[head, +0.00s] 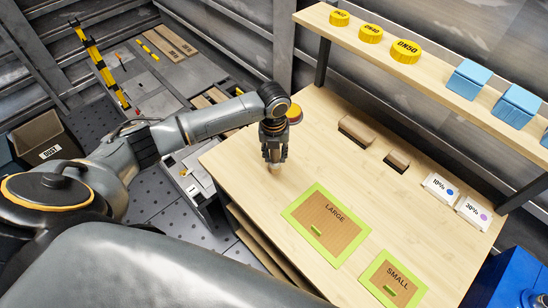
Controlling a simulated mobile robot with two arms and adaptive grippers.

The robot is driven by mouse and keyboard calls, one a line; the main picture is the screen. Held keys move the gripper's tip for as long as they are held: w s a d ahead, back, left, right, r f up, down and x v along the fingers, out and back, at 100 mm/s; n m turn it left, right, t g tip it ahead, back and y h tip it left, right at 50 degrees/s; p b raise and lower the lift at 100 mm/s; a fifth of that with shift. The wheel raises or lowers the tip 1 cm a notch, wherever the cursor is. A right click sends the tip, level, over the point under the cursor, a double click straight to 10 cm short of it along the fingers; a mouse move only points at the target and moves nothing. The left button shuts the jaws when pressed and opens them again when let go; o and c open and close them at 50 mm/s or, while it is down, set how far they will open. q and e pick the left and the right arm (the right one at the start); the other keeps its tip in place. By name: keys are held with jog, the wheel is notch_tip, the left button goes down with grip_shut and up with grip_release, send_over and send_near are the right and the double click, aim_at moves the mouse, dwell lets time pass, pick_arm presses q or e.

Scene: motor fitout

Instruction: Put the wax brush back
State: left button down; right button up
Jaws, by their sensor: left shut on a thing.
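My left gripper (274,164) points down over the left part of the wooden bench (330,165). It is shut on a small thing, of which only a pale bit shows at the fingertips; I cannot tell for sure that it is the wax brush. I also cannot tell whether that thing touches the bench top. Two brown block-like pieces, a larger one (357,131) and a smaller one (397,161), stand at the back of the bench. No wax brush shows clearly elsewhere. My right gripper is out of view.
Green-edged mats marked LARGE (291,213) and SMALL (368,276) lie in front. White boxes marked 10% (438,188) and 30% (471,212) stand right. A shelf (437,78) above holds yellow discs and blue blocks.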

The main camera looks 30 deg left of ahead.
aim_at(274, 161)
pick_arm(q)
jog(key=f, duration=0.1)
jog(key=f+p, duration=0.1)
jog(key=f, duration=0.1)
jog(key=shift+w+a+p, duration=0.1)
jog(key=shift+a+p, duration=0.15)
jog(key=shift+p, duration=0.05)
jog(key=shift+f, duration=0.35)
jog(key=shift+f, duration=0.15)
jog(key=c, duration=1)
grip_release()
jog(key=shift+o, duration=0.2)
